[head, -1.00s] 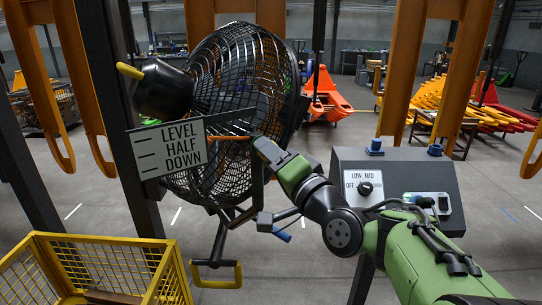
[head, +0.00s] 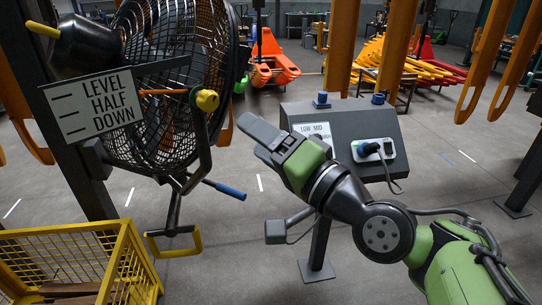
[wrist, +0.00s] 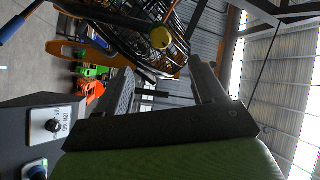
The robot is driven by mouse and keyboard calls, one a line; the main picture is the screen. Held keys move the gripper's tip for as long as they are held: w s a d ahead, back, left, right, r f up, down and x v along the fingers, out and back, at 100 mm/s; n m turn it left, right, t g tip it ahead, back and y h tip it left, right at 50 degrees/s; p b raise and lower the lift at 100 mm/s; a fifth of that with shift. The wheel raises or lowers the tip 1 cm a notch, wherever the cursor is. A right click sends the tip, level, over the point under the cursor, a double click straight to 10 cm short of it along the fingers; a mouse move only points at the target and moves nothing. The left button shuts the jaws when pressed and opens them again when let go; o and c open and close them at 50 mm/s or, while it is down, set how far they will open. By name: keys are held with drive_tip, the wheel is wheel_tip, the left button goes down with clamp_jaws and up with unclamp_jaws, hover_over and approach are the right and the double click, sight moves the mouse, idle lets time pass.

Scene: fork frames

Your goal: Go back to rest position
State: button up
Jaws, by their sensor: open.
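My gripper (head: 262,140) is at the end of my green and black arm, in the middle of the head view. It is open and empty, raised in front of the grey control box (head: 350,125) and covering part of its left side. In the wrist view, my gripper's two fingers (wrist: 165,88) stand apart with nothing between them. The big black fan (head: 165,75) is left of my gripper in the head view, with a gap between them. The fan also shows beyond the fingers in the wrist view (wrist: 165,20).
A sign reading "LEVEL HALF DOWN" (head: 98,102) is by the fan. A yellow mesh bin (head: 75,245) stands at bottom left. Orange pallet jacks (head: 270,65) are behind. Floor right of the box is mostly clear.

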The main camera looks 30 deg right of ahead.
drive_tip(key=v, duration=0.2)
drive_tip(key=shift+s+d, duration=0.1)
drive_tip(key=shift+s, duration=0.2)
drive_tip(key=s+a+f+n+g+h+p, duration=0.1)
drive_tip(key=s+a+f+n+g+p, duration=0.25)
drive_tip(key=a+f+n+g, duration=0.6)
drive_tip(key=s+d+f+g+h+p, duration=0.2)
drive_tip(key=s+d+f+g+h, duration=0.1)
drive_tip(key=s, duration=0.4)
wheel_tip(320, 180, down, 3)
drive_tip(key=shift+s+d+r+g+h, duration=0.2)
drive_tip(key=shift+s+d+g+h, duration=0.15)
drive_tip(key=shift+d+h, duration=0.5)
drive_tip(key=shift+d+m, duration=0.1)
drive_tip(key=shift+m, duration=0.15)
